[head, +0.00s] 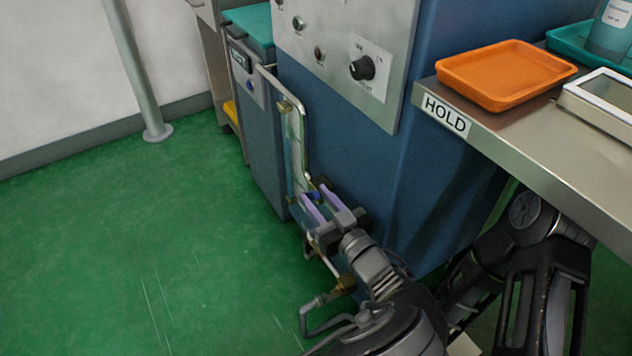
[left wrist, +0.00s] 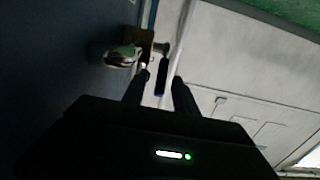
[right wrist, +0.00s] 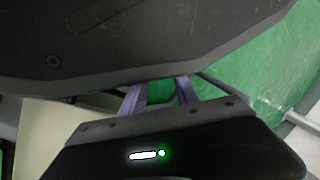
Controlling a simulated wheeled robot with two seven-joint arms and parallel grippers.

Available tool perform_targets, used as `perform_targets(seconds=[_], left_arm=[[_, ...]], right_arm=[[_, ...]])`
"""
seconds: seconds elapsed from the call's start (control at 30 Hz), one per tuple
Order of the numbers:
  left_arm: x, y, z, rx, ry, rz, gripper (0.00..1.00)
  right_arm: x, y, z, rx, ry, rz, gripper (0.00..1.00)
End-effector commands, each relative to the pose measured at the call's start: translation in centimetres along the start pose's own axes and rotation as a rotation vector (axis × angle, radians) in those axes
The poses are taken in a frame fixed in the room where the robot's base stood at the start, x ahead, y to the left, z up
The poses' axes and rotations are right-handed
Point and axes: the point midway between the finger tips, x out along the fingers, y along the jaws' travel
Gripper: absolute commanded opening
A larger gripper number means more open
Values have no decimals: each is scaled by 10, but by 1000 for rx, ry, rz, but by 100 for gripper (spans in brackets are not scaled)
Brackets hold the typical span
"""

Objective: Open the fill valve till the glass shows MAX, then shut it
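The sight glass (head: 297,150) is a clear upright tube with brass fittings on the side of the blue machine. I cannot read a MAX mark or the liquid level. The fill valve's blue handle (head: 313,196) is at its lower end, partly behind my left gripper (head: 317,199). In the left wrist view the blue handle (left wrist: 161,78) hangs below the brass valve body (left wrist: 146,44), between the fingertips, with visible gaps to the fingers. My left gripper is open. My right gripper (right wrist: 160,88) has its fingers apart in the right wrist view; it is not seen in the head view.
Pipework with a brass fitting (head: 345,284) runs low beside my left arm. A steel control panel with a black knob (head: 363,68) is above. The bench (head: 540,150) with an orange tray (head: 505,73) stands at right. The green floor (head: 130,230) at left is clear.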

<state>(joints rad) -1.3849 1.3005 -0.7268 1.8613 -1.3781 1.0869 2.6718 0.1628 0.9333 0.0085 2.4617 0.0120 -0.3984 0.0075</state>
Motion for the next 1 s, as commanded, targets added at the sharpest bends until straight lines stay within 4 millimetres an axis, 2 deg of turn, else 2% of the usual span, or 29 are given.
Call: perform_targets(seconds=[0.33,0.77,1.0], left_arm=[[2,-4,0,0,0,1,35],[2,-3,0,-1,0,1,0],[2,-3,0,-1,0,1,0]], right_arm=[[-2,0,1,0,-1,1,36],[-2,-1,1,-1,-1,0,36],[-2,-1,0,-1,0,0,36]])
